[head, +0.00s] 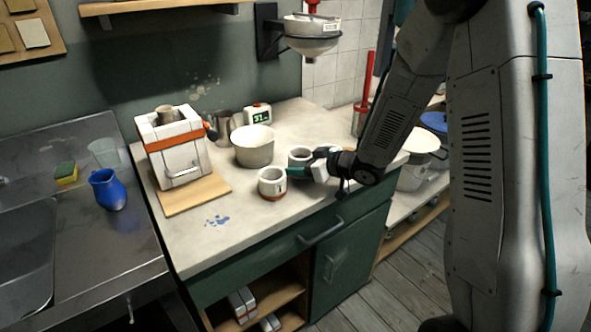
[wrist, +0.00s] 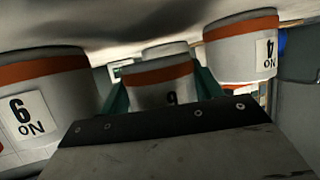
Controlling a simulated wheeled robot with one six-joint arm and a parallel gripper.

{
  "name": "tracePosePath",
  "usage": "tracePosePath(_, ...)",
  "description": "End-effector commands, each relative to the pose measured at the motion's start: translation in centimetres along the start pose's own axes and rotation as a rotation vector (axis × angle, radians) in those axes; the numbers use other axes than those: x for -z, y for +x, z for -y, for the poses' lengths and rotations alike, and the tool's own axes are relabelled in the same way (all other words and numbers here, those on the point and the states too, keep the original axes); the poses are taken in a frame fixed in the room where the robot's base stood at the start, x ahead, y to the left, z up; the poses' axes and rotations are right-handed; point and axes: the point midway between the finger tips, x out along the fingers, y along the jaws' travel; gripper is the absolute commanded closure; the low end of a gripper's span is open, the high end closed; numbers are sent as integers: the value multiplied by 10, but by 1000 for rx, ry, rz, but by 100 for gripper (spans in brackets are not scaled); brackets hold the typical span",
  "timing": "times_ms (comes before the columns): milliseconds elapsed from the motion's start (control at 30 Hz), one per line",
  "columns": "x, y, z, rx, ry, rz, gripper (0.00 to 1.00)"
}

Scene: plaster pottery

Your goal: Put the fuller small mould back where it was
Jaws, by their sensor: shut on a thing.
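My gripper (head: 296,170) reaches in from the right, with teal fingers shut on a small white mould with an orange band (head: 300,154). In the wrist view, which is upside down, this mould (wrist: 160,75) sits between the fingers; its number is partly hidden. I cannot tell whether it touches the counter. The fill levels are unclear.
A pale bucket (head: 254,148), a metal jug (head: 225,126) and a scale with a green display (head: 258,114) stand behind on the counter (head: 262,228). A strapped white block mould (head: 176,148) is on a board at left. Counter front is clear except for blue splashes.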

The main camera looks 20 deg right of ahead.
Motion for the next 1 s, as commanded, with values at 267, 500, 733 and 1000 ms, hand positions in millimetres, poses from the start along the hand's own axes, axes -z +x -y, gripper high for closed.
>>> tracePosePath(267,-25,4,-6,-10,6,1,70)
tracePosePath(500,-25,4,-6,-10,6,0,70)
tracePosePath(733,-27,5,-6,-10,6,1,27)
tracePosePath(1000,-24,-2,-7,-12,6,0,27)
